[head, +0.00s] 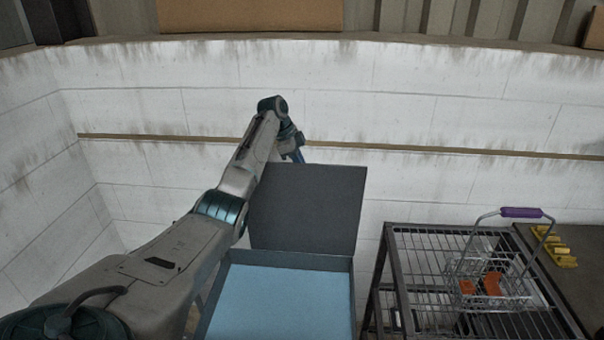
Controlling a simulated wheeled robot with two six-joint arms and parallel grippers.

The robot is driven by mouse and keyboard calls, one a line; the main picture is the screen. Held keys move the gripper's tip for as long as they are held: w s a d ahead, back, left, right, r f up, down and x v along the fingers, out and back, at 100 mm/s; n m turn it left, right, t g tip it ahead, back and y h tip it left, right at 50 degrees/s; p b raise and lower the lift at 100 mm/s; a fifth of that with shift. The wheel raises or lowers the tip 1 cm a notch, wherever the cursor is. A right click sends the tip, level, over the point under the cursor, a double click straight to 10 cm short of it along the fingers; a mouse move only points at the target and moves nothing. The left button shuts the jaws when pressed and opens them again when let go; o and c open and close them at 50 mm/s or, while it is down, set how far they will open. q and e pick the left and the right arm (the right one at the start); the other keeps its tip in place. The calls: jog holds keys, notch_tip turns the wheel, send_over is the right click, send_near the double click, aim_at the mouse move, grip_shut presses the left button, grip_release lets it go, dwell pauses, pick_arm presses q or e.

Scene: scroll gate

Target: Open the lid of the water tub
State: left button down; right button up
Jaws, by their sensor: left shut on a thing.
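The water tub (229,318) is a dark grey box with light blue water in it, at the bottom centre of the head view. Its lid (310,210) is a dark grey panel that stands raised at the tub's back edge. My left arm reaches past the tub's left side, and my left gripper (297,157) is at the lid's top edge. It is shut on the lid, though its fingertips are partly hidden behind the panel. My right gripper is not in view.
A metal wire rack (425,238) stands right of the tub. A wire basket with a purple handle (521,212) and orange things sits on it. A yellow object (555,247) lies on a dark surface at the far right. A white block wall is behind.

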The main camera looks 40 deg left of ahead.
pick_arm(q)
jog(key=shift+w+a, duration=0.35)
jog(key=shift+w, duration=0.15)
jog(key=c, duration=1.5)
grip_release()
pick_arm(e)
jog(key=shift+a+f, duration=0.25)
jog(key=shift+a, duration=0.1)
pick_arm(q)
jog(key=shift+o, duration=0.2)
